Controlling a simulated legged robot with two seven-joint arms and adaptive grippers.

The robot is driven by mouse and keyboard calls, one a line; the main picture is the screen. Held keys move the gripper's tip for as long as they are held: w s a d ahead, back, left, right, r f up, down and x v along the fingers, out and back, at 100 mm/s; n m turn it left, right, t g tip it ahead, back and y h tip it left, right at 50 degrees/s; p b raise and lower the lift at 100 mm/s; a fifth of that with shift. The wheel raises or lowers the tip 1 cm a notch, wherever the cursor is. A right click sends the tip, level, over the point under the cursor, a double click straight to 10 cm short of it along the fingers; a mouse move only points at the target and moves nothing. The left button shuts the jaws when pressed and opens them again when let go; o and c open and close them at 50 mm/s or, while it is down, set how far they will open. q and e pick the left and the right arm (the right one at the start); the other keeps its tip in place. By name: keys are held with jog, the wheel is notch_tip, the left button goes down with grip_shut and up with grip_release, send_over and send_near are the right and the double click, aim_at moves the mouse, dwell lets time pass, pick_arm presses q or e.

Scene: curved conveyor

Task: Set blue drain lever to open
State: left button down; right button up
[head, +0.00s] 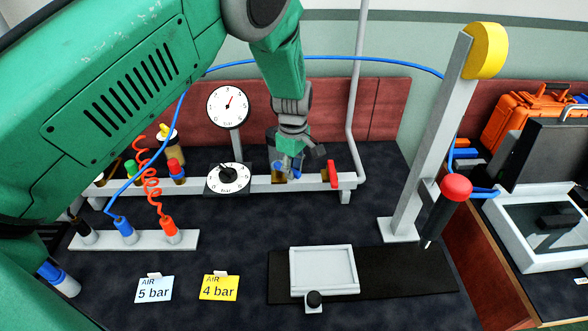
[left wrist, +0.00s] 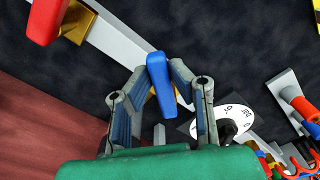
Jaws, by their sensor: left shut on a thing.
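In the head view my left gripper (head: 288,165) reaches down to the white manifold bar, and only small blue parts of the lever (head: 297,171) show beside the fingers. The fingers partly hide the lever's base and its valve. My right gripper is not in view.
A red lever (head: 332,174) on a brass valve stands just right of the blue one. A white dial with a black knob (head: 228,176) is to the left, below a round gauge (head: 228,106). A press column (head: 433,135) stands farther right.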

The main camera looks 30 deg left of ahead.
pick_arm(q)
jog(key=shift+w+a, duration=0.2)
jog(key=shift+d, duration=0.1)
jog(key=c, duration=1.5)
grip_release()
jog(key=shift+r, duration=0.15)
notch_tip(320, 180, up, 12)
jog(key=shift+f, duration=0.25)
